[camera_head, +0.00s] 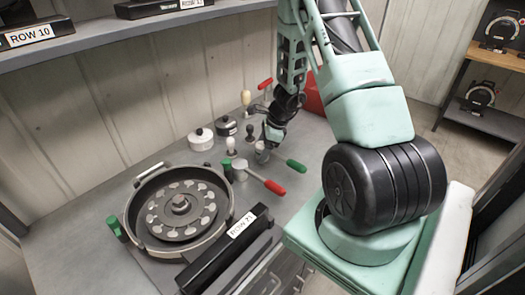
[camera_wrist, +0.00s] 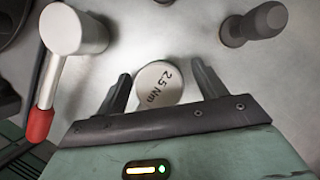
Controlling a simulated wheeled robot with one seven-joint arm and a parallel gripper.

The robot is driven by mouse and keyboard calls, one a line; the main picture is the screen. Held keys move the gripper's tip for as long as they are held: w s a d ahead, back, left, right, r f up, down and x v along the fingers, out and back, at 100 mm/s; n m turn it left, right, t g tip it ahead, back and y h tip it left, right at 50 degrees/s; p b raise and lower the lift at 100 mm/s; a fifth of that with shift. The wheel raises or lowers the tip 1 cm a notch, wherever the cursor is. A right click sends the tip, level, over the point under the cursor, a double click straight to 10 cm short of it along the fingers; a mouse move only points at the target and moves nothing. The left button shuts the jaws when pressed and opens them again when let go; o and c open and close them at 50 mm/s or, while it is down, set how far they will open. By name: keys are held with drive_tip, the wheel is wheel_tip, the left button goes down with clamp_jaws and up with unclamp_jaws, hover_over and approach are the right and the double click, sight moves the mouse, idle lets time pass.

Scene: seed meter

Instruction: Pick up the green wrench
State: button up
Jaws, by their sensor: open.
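The green wrench shows in the head view as a green handle (camera_head: 296,165) sticking out to the right from a grey head on the bench. My gripper (camera_head: 271,138) is right above that head and partly hides it. In the wrist view, a round pale cap marked "2.5 Nm" (camera_wrist: 157,88) sits between the two open fingers of my gripper (camera_wrist: 161,73). It appears to be the top of the green wrench. No green handle shows there. Whether the fingers touch the cap I cannot tell.
A red-handled wrench (camera_head: 275,187) stands close by; its head (camera_wrist: 75,30) is left of my fingers. A grey knob (camera_wrist: 255,22) is at the upper right. White and black pots stand behind.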

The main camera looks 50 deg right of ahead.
drive_tip(key=c, duration=1.5)
